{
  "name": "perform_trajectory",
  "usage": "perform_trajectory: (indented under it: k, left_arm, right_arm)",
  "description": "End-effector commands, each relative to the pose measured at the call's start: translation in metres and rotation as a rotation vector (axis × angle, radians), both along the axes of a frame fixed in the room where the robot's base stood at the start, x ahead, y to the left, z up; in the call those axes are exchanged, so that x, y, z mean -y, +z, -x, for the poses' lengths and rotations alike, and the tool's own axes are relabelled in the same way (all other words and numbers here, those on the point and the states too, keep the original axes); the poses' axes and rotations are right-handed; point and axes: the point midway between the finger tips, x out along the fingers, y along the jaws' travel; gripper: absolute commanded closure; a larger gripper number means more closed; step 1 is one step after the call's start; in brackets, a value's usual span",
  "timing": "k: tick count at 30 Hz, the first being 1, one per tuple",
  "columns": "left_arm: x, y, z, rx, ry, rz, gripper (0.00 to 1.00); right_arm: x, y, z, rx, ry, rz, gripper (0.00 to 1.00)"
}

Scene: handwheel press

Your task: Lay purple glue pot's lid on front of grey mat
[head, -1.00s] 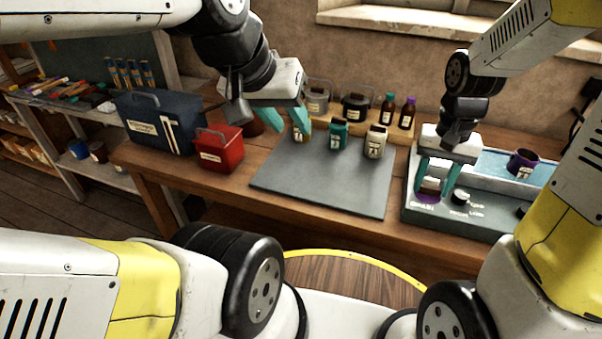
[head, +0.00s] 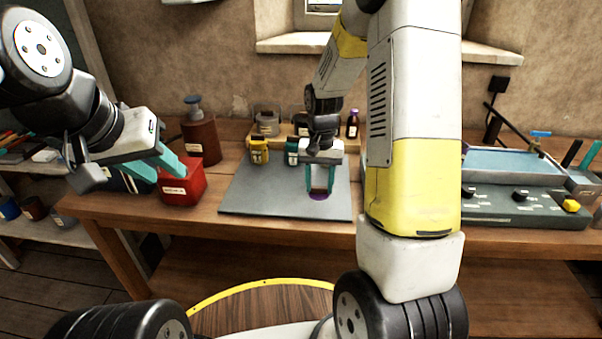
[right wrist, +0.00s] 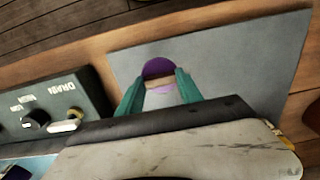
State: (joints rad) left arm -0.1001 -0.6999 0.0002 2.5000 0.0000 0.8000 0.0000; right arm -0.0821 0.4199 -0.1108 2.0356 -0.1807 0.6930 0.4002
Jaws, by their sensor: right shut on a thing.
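My right gripper (head: 319,190) is shut on the purple lid (head: 318,197). It holds the lid over the front right part of the grey mat (head: 265,203); whether the lid touches the mat is unclear. In the right wrist view the lid (right wrist: 157,67) sits between the teal fingers, with the mat (right wrist: 225,60) around it. A sliver of the purple glue pot (head: 465,147) seems to show at the water bath, mostly hidden by my right arm. My left gripper (head: 170,176) is open and empty, near the red box.
A red box (head: 182,188) stands left of the mat. The water bath (head: 520,205) with knobs is at right. The mat's front left is clear.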

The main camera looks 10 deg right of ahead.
Motion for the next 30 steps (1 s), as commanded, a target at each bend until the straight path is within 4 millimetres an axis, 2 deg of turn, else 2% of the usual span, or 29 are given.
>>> perform_trajectory:
  k: [1, 4, 12, 19, 30]
  left_arm:
    - [0.000, 0.000, 0.000, 0.000, 0.000, 0.000, 0.64]
    - [0.000, 0.000, 0.000, 0.000, 0.000, 0.000, 0.64]
    - [0.000, 0.000, 0.000, 0.000, 0.000, 0.000, 0.64]
    - [0.000, 0.000, 0.000, 0.000, 0.000, 0.000, 0.64]
    - [0.000, 0.000, 0.000, 0.000, 0.000, 0.000, 0.64]
  right_arm:
    - [-0.003, -0.002, -0.012, -0.001, 0.001, 0.000, 0.96]
    - [-0.007, -0.003, -0.027, 0.000, 0.000, 0.000, 0.96]
    - [-0.011, -0.005, -0.048, 0.000, 0.000, 0.000, 0.96]
    - [-0.011, -0.038, -0.045, -0.003, 0.000, 0.000, 0.96]
    - [-0.011, -0.043, -0.045, -0.001, 0.000, 0.000, 0.96]
